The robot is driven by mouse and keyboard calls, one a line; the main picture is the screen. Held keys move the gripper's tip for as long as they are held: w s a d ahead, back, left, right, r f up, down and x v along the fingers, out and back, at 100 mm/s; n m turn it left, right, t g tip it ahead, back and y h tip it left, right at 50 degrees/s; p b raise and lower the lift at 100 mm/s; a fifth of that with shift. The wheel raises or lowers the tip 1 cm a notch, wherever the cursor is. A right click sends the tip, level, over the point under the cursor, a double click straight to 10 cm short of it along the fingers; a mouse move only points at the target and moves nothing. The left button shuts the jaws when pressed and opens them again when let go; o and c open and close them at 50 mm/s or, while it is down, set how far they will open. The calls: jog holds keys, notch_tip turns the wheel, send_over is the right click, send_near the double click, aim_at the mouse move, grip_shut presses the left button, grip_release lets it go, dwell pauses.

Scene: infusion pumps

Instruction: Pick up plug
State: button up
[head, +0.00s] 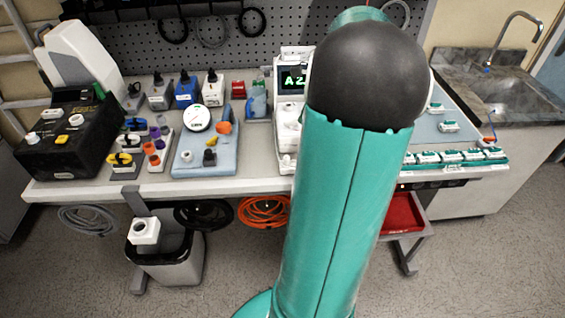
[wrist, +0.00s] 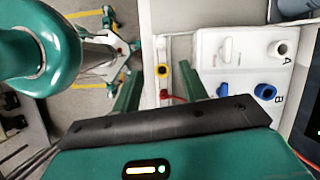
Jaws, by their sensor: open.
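In the wrist view my gripper (wrist: 165,82) is open, with its two green fingers apart and nothing held between them. A white unit (wrist: 243,65) marked A and B lies to the right. Which part is the plug is unclear. My arm hides the gripper in the head view.
The workbench (head: 255,186) is crowded. A black box (head: 68,135), a blue board with a dial (head: 205,165) and a device with a lit display (head: 292,79) stand on it. A thin red cable (wrist: 173,98) runs near my fingers. A sink (head: 500,90) is right.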

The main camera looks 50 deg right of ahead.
send_over(288, 157)
jog(key=s+d, duration=0.2)
notch_tip(288, 157, down, 6)
jog(key=shift+r, duration=0.1)
jog(key=shift+x, duration=3.1)
jog(key=shift+w, duration=0.1)
grip_shut()
jog(key=shift+r, duration=0.1)
